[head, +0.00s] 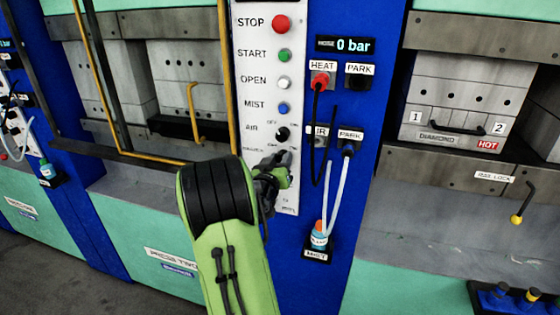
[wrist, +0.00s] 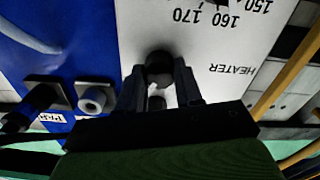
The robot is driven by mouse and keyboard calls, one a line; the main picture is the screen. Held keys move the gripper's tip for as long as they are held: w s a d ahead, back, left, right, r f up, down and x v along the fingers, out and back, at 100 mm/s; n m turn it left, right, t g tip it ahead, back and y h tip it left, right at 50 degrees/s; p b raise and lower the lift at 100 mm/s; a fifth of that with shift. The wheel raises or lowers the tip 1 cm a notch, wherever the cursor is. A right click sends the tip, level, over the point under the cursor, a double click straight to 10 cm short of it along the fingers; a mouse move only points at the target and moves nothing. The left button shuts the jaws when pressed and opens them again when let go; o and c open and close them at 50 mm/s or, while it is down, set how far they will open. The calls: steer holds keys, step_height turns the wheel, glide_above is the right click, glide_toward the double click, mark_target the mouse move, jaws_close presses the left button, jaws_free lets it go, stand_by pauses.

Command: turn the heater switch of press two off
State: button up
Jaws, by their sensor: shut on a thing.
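The control panel (head: 245,120) of press two has stop, start, open and mist buttons, with the black air knob (head: 282,133) below them. My gripper (head: 275,175) is at the panel below the air knob, and my arm and gripper hide the heater switch in the head view. In the wrist view the dark round heater switch (wrist: 159,68) sits beside the HEATER label, which appears upside down. My gripper (wrist: 160,90) has its fingers on either side of the switch, shut on it. Which way the switch points cannot be made out.
A dial scale with 150, 160 and 170 (wrist: 220,20) lies beside the switch. To the right, the HEAT plug (head: 320,79), cables and a mist bottle (head: 319,236) are on the blue column. A yellow frame rail (head: 228,80) runs left of the panel.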

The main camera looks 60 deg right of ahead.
steer(key=shift+n, duration=0.3)
steer(key=n, duration=0.5)
steer(key=shift+w+n, duration=0.1)
steer(key=shift+n, duration=0.2)
steer(key=n+p, duration=0.1)
steer(key=n, duration=0.4)
steer(key=shift+n, duration=0.3)
steer(key=shift+f, duration=0.1)
steer(key=o, duration=1)
steer(key=shift+o, duration=0.2)
steer(key=s+a+b, duration=0.2)
steer(key=a+b, duration=0.5)
steer(key=a, duration=0.8)
steer(key=shift+s+a, duration=0.25)
steer(key=shift+a, duration=0.1)
